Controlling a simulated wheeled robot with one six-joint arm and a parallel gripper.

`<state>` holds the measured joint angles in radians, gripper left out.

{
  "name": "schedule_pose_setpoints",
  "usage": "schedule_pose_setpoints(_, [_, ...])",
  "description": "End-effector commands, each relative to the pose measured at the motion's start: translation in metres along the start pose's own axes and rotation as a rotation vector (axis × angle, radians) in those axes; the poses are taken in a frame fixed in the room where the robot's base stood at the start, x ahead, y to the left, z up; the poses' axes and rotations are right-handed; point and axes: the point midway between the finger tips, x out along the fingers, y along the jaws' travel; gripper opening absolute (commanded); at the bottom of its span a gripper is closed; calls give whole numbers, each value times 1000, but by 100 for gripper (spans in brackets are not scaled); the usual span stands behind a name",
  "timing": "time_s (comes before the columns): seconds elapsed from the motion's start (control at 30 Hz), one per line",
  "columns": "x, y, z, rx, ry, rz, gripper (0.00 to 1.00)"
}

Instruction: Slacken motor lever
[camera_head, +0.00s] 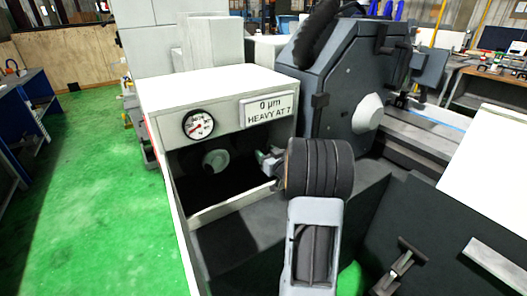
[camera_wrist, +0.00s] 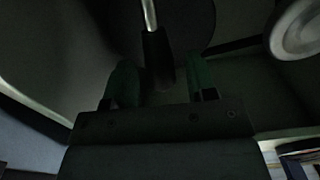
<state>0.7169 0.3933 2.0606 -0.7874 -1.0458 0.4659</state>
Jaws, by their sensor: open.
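In the wrist view a lever with a thin bright metal rod and a black grip (camera_wrist: 157,48) comes down from the top edge. My gripper (camera_wrist: 161,68) is open, with one green-tinted finger on each side of the grip's lower end. Gaps show between the grip and both fingers, and the jaws are not shut on it. In the head view my gripper (camera_head: 265,160) is at the right side of the dark opening in the grinder's white cabinet (camera_head: 165,95). I cannot make out the lever there; my arm and the shadow hide that part.
A pale round pulley (camera_head: 215,161) sits inside the opening, left of my gripper; a pale wheel (camera_wrist: 300,28) shows at the wrist view's upper right. A dial gauge (camera_head: 199,124) and a sign reading "0 µm HEAVY AT 7" (camera_head: 269,109) are above. Green floor (camera_head: 90,190) is clear at left.

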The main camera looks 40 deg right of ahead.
Motion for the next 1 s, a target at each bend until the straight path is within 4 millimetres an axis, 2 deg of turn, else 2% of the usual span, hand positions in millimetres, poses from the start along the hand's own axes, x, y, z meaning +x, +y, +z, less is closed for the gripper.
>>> schedule_pose_setpoints(0.2, [13, 0, 0, 0, 0, 1, 52])
schedule_pose_setpoints(0.53, [15, 0, 0, 0, 0, 1, 52])
schedule_pose_setpoints(1.0, [15, 0, 0, 1, 0, 1, 6])
